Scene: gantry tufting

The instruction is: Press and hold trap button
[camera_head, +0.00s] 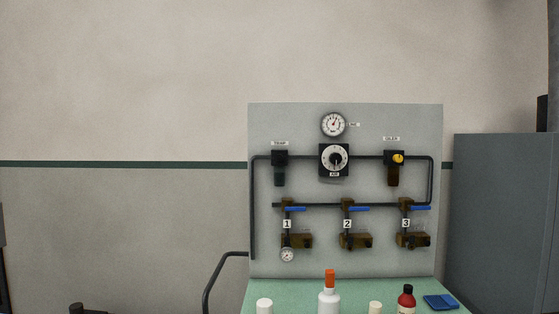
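A grey panel (345,115) stands upright at the back of a green-topped cart (385,286). The trap (279,158) is a black block at the panel's upper left, under a small white label that seems to read TRAP. A dark bowl (279,177) hangs below the block. I cannot make out a separate button on it at this size. Neither of my grippers is in view.
The panel also bears a top gauge (333,124), a central dial (334,159), an oiler with a yellow knob (397,158) and blue-handled valves (295,209). Bottles (329,299) and a blue cloth (440,302) are on the cart. A grey cabinet (505,220) stands right.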

